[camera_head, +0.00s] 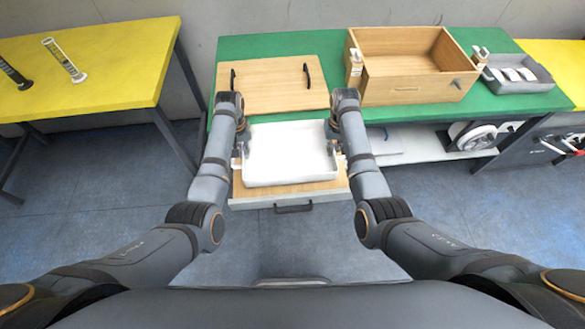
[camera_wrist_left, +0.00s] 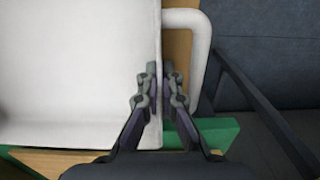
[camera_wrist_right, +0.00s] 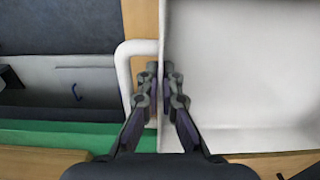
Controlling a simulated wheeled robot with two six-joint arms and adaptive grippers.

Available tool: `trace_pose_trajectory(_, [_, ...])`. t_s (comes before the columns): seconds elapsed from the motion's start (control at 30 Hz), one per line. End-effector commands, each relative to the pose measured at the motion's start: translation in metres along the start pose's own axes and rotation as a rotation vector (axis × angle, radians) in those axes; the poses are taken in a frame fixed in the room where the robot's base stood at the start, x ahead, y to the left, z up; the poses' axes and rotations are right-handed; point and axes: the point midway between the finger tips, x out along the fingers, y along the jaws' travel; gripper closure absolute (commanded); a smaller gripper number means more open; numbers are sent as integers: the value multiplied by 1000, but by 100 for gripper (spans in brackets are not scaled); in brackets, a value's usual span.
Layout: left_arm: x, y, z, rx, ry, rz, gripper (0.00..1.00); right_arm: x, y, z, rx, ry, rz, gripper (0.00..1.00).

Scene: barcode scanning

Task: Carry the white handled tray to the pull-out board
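The white handled tray (camera_head: 291,152) is level over the wooden pull-out board (camera_head: 285,191), whose front strip shows. I cannot tell whether it rests on the board or hangs just above it. My left gripper (camera_head: 241,148) is at the tray's left wall, with its fingers (camera_wrist_left: 160,82) closed on either side of that thin wall, beside the white loop handle (camera_wrist_left: 203,55). My right gripper (camera_head: 335,146) is at the right wall, its fingers (camera_wrist_right: 161,82) closed on it beside the other handle (camera_wrist_right: 126,75). The tray looks empty.
The green table (camera_head: 270,45) behind holds a wooden board with two black handles (camera_head: 270,84), an open wooden box (camera_head: 405,60) and a grey bin (camera_head: 513,75). A yellow table (camera_head: 110,65) stands at the left. A drawer handle (camera_head: 294,208) juts from the pull-out board's front.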

Motion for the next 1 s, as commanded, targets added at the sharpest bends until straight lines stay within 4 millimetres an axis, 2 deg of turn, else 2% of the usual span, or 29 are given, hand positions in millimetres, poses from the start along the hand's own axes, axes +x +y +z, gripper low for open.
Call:
trace_pose_trajectory(0.47, [6,-1,-1,-1,2,-2,100,6,2,-1,1,2,3,100])
trace_pose_trajectory(1.0, [54,-1,-1,-1,2,-2,100,54,2,-1,1,2,3,100])
